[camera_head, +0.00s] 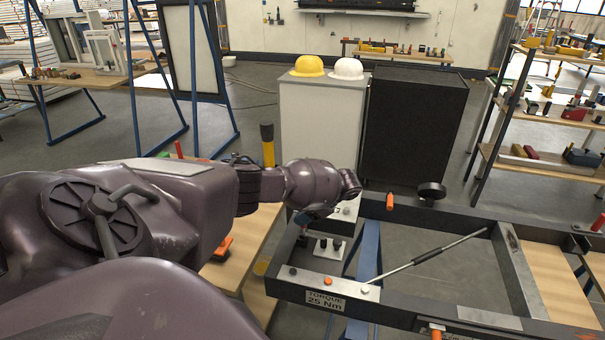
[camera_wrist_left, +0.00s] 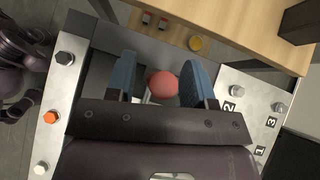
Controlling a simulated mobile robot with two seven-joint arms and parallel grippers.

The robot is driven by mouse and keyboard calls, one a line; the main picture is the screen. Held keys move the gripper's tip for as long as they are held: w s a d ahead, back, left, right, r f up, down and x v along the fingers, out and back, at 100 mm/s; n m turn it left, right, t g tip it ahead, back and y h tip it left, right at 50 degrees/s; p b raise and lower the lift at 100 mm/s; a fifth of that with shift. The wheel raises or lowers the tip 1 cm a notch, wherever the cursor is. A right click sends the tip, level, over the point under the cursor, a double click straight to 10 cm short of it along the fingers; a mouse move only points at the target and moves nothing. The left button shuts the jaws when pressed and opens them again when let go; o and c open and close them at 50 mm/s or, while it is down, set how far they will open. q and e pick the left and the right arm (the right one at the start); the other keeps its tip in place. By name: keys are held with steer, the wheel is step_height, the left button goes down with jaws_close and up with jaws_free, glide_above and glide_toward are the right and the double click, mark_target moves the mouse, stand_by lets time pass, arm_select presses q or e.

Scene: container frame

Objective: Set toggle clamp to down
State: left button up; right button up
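My left gripper (camera_head: 311,214) reaches in from the left, above the near-left corner of the dark frame. In the left wrist view its two blue fingers (camera_wrist_left: 157,84) stand apart around a red ball-shaped knob (camera_wrist_left: 163,85). A gap shows between the knob and the left finger; I cannot tell whether the right finger touches it. The knob looks like the tip of the toggle clamp's handle. The clamp's body is mostly hidden by the gripper, and its position cannot be read. My right gripper is in neither view.
The dark frame (camera_head: 455,318) carries a plate marked "TORQUE 25 Nm" (camera_head: 326,301), bolts and orange-tipped parts (camera_head: 390,202). A long silver rod (camera_head: 430,256) lies across its opening. Behind stand a dark cabinet (camera_head: 414,125) and a grey one (camera_head: 322,118) with two helmets.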

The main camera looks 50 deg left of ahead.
arm_select(q)
steer(key=v, duration=1)
steer(key=shift+w+d+r, duration=0.2)
steer(key=shift+d, duration=0.05)
stand_by(0.4)
